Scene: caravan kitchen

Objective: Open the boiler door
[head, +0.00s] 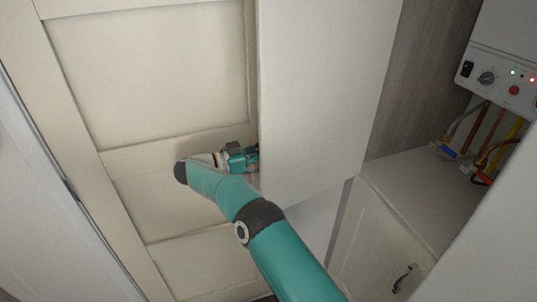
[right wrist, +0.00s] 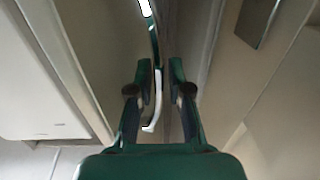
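The boiler door, a pale flat panel (head: 325,90), stands swung open in the middle of the head view. The white boiler (head: 510,75) with its knob and lights shows at the upper right, uncovered. My right gripper (head: 250,158) is at the panel's left edge, its tips partly hidden there. In the right wrist view, my right gripper (right wrist: 160,80) has its fingers apart. A slim, curved, shiny handle (right wrist: 157,100) runs between them, closer to the left finger; I cannot tell whether they touch. My left gripper is out of view.
A tall cream panelled door (head: 150,75) fills the left of the head view, close behind my gripper. A low cream cupboard (head: 375,245) with a dark handle stands below the boiler. Pipes with coloured valves (head: 475,145) hang under the boiler.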

